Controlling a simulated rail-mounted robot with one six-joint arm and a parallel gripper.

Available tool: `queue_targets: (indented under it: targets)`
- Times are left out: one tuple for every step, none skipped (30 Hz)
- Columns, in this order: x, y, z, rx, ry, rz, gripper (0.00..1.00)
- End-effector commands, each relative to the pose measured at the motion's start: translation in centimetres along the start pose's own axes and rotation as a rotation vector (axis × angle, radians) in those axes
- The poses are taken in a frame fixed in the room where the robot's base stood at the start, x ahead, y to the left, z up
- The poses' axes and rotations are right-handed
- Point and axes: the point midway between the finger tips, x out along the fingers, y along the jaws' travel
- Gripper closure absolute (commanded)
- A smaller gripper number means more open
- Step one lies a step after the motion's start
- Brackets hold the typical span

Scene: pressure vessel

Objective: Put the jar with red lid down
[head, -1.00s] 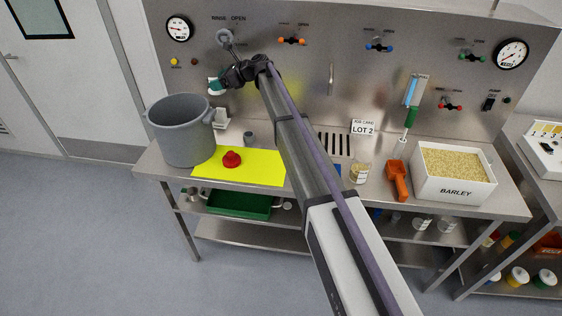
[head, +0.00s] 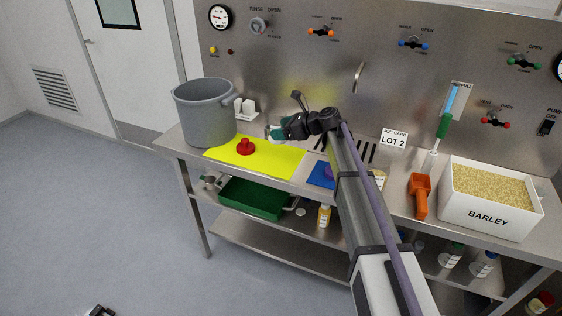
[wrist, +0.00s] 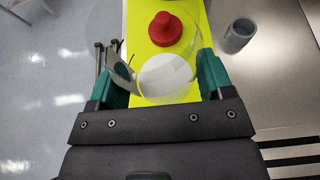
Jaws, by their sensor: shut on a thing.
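My gripper (head: 276,133) is low over the bench by the back right part of the yellow mat (head: 270,162). In the wrist view its green fingers (wrist: 162,82) are shut on a clear, see-through vessel with a pale round end (wrist: 168,76), which I take for the jar. No red lid shows on it. A red knobbed piece (head: 245,147), lid-like, sits on the mat; it also shows beyond the held vessel in the wrist view (wrist: 165,29). I cannot tell whether the vessel touches anything below.
A grey pot (head: 206,118) stands left of the mat. A small grey cup (wrist: 238,36) stands right of the mat in the wrist view. A blue mat (head: 321,174), orange scoop (head: 419,194) and barley box (head: 484,210) lie to the right.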

Motion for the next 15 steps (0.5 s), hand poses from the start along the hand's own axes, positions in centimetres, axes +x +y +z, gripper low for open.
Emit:
queue_targets:
  targets:
    - [1.0, 0.0, -2.5, 0.000, 0.000, 0.000, 0.52]
    - [1.4, 0.0, -3.2, 0.000, 0.000, 0.000, 0.52]
    - [1.7, 0.0, -4.1, 0.000, 0.000, 0.000, 0.52]
    - [1.9, 0.0, -4.5, 0.000, 0.000, 0.000, 0.52]
    - [2.0, 0.0, -4.8, 0.000, 0.000, 0.000, 0.52]
    - [2.1, 0.0, -4.8, 0.000, 0.000, -0.001, 0.52]
    - [2.0, 0.0, -4.7, 0.000, 0.000, -0.001, 0.52]
    - [1.9, 0.0, -4.6, 0.000, 0.000, -0.001, 0.52]
    - [2.0, 0.0, -4.6, 0.000, 0.000, -0.001, 0.52]
    - [2.1, -0.1, -5.0, 0.000, 0.000, -0.001, 0.52]
    - [2.3, -0.1, -5.5, 0.000, 0.000, -0.001, 0.52]
    - [2.7, -0.1, -6.3, 0.000, 0.000, -0.001, 0.52]
    - [3.0, -0.1, -7.0, 0.000, 0.000, -0.001, 0.52]
    - [3.2, -0.1, -7.6, 0.000, 0.000, -0.001, 0.52]
    - [3.5, -0.1, -8.2, 0.000, 0.000, -0.001, 0.52]
